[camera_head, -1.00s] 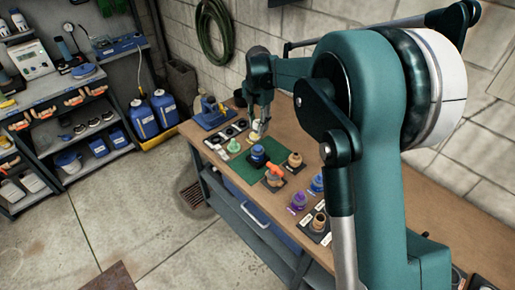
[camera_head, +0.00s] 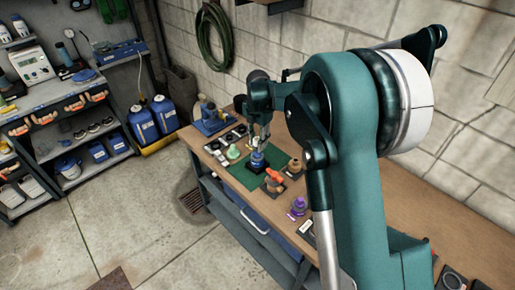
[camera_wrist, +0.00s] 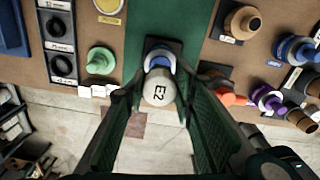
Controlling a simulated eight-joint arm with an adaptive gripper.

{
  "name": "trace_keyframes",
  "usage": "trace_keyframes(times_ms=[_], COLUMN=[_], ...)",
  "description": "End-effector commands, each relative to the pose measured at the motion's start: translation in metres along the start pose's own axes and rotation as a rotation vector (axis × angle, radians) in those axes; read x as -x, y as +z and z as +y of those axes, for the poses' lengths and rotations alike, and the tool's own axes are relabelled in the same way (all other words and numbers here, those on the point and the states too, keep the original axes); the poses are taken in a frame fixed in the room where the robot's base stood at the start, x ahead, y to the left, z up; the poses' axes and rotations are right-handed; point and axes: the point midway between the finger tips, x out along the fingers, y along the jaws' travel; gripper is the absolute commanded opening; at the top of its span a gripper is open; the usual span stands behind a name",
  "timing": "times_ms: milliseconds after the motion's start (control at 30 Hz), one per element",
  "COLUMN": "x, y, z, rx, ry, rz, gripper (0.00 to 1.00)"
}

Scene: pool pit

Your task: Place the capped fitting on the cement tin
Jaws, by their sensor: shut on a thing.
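The capped fitting (camera_wrist: 158,92), with a rounded cream cap marked E2, is between the fingers of my gripper (camera_wrist: 160,100) in the wrist view. My gripper is shut on it. The blue cement tin (camera_head: 257,161) stands on the green mat in the head view, directly below my gripper (camera_head: 261,145). In the wrist view the tin (camera_wrist: 158,52) shows as a blue and pale ring just beyond the fitting, which partly hides it. I cannot tell whether the fitting touches the tin.
The green mat (camera_head: 240,175) lies on the brown workbench (camera_wrist: 205,60). A green fitting (camera_wrist: 100,61) stands left of the tin. A tan fitting (camera_wrist: 242,22), an orange-handled item (camera_wrist: 234,99) and a purple fitting (camera_wrist: 266,97) stand to the right. The wall is behind the bench.

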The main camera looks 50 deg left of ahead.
Motion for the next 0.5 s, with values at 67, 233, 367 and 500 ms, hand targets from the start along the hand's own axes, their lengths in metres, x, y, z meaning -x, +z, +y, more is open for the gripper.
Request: trace_keyframes(times_ms=[67,233,367,500], x=[-0.001,-0.014,-0.028,-0.036], y=[0.0,0.0,0.0,0.0], z=[0.0,0.0,0.0,0.0], rx=[0.0,0.0,0.0,0.0], ry=[0.0,0.0,0.0,0.0], rz=[0.0,0.0,0.0,0.0], gripper=[0.14,0.14,0.14,0.14])
